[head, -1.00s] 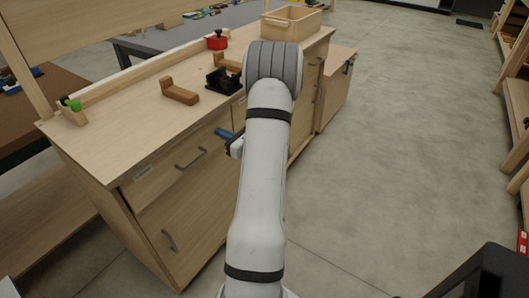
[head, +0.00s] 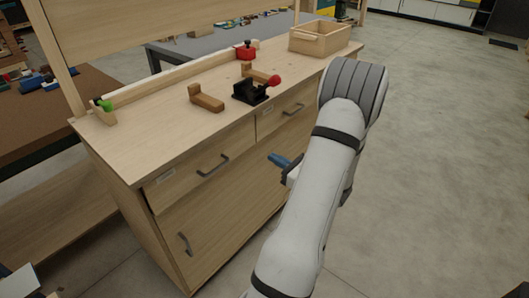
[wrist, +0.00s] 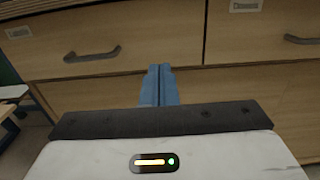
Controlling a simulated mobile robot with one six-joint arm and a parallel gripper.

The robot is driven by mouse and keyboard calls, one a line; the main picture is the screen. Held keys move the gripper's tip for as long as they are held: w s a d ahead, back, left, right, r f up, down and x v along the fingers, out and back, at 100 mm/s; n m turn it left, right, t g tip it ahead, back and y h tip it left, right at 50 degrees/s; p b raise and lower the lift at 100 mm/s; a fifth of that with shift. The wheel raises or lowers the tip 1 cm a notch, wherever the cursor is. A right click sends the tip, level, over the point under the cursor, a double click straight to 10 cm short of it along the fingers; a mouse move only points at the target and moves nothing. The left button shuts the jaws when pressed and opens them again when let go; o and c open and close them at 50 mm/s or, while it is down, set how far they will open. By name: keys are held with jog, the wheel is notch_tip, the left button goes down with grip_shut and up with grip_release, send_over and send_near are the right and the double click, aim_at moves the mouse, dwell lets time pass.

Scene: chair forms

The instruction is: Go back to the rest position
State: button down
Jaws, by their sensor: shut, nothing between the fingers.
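My gripper (head: 284,161) shows in the head view as blue fingers beside my white arm, in front of the wooden cabinet (head: 215,205). In the wrist view its two blue fingers (wrist: 159,86) are together with nothing between them. They point at the cabinet's front, below and between two drawer handles (wrist: 92,54). The gripper looks apart from the cabinet, though the gap is hard to judge. Part of the gripper is hidden behind my arm in the head view.
On the cabinet top are a wooden block (head: 206,98), a black fixture with a red knob (head: 250,92), a red container (head: 246,51), and a wooden box (head: 320,38). A small holder with a green item (head: 104,109) stands at the left end. Open floor (head: 440,130) lies right.

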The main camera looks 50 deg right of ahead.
jog(key=shift+s, duration=0.5)
